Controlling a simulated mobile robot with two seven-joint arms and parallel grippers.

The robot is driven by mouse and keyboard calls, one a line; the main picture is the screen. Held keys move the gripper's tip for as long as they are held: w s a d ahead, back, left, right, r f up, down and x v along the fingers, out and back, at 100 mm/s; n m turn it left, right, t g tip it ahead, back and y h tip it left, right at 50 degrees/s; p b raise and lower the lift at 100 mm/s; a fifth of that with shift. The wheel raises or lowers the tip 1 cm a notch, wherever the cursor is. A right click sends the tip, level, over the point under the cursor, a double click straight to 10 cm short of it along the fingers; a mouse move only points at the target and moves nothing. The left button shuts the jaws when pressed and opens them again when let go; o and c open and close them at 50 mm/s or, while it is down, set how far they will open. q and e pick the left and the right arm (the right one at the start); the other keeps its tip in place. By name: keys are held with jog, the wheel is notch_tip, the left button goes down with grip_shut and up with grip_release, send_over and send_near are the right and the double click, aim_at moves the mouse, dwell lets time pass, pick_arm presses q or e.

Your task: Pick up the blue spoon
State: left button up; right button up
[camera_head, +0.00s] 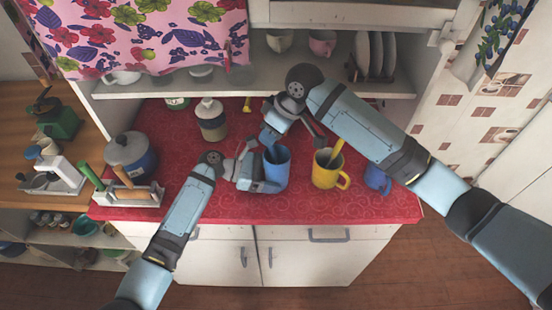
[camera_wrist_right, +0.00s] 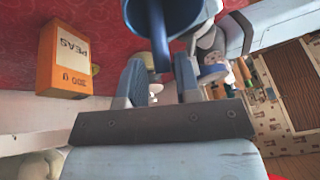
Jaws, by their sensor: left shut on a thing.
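The blue spoon (camera_wrist_right: 158,35) shows in the right wrist view, its handle standing out of the blue mug and pointing between my right fingers. The blue mug (camera_head: 277,172) stands on the red counter in the head view; it is also at the top of the wrist view (camera_wrist_right: 195,18). My left gripper (camera_head: 262,178) is at the mug's left side, shut on it. My right gripper (camera_head: 290,135) is above the mug, its fingers apart with a gap beside the handle; they also show in the wrist view (camera_wrist_right: 160,72). The spoon's bowl is hidden in the mug.
A yellow mug (camera_head: 326,172) with a yellow utensil stands right of the blue mug, with another blue mug (camera_head: 377,180) beyond. A jar (camera_head: 211,120), a pot (camera_head: 131,157) and a utensil caddy (camera_head: 130,194) are left. An orange peas box (camera_wrist_right: 64,62) shows in the wrist view.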

grip_shut()
jog(key=shift+r, duration=0.1)
notch_tip(320, 180, up, 18)
jog(key=s+d, duration=0.2)
jog(key=d, duration=1.6)
pick_arm(q)
jog(key=o, duration=0.8)
